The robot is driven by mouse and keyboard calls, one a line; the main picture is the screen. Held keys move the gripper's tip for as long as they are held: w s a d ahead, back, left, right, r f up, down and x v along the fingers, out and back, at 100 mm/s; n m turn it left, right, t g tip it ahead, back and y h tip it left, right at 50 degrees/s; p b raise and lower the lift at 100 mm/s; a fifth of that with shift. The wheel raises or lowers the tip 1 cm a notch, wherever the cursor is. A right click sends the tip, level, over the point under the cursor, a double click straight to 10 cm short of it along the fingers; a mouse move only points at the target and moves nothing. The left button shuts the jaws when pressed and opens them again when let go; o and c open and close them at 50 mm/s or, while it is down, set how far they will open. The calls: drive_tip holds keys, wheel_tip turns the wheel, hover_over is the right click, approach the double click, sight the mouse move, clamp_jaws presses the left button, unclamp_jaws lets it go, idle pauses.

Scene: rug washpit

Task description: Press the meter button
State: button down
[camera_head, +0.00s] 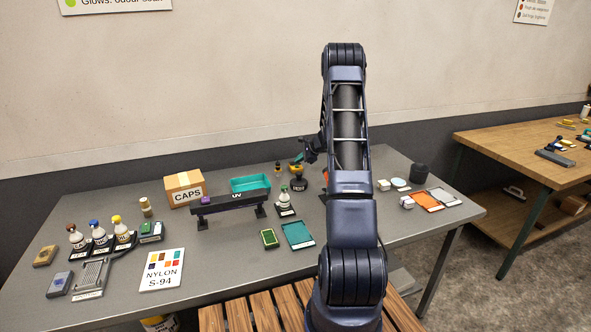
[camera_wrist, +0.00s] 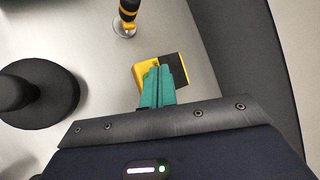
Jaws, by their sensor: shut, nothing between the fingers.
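A small yellow and black device (camera_wrist: 180,66), which looks like the meter, lies on the grey table just beyond my fingertips in the wrist view. In the head view its yellow part (camera_head: 294,168) shows small at the back of the table. My gripper (camera_wrist: 157,68) is shut and empty, its teal fingers overlapping the device's yellow side. It also shows in the head view (camera_head: 299,158) above the device. I cannot tell whether the fingertips touch it. No button can be made out; the fingers hide part of the yellow face.
A black round-based object (camera_wrist: 62,95) stands left of the fingers, and a yellow-and-black handled tool (camera_wrist: 127,12) stands beyond. A teal tray (camera_head: 250,184), a black UV bar (camera_head: 230,203) and a CAPS box (camera_head: 185,188) are left on the table (camera_head: 215,262).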

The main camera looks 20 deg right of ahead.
wheel_tip(320, 180, up, 6)
idle(0.7)
drive_tip(key=s+a+r+n+g+h, duration=0.1)
drive_tip(key=s+a+r+n, duration=0.5)
drive_tip(key=s+r, duration=0.5)
drive_tip(key=s+a+r+n+g, duration=0.1)
drive_tip(key=s+a+r+n, duration=0.2)
drive_tip(key=s+a+r, duration=0.65)
drive_tip(key=s+r+n+h, duration=0.1)
drive_tip(key=s+n, duration=0.2)
drive_tip(key=s, duration=0.8)
drive_tip(key=s+r+n+h, duration=0.1)
drive_tip(key=s+n+h, duration=0.1)
drive_tip(key=s, duration=1)
drive_tip(key=s+a+r+n+h, duration=0.1)
drive_tip(key=s+n, duration=0.3)
drive_tip(key=s, duration=0.7)
drive_tip(key=shift+s+r+n+h, duration=0.3)
drive_tip(key=shift+r+h, duration=0.15)
drive_tip(key=shift+h, duration=0.15)
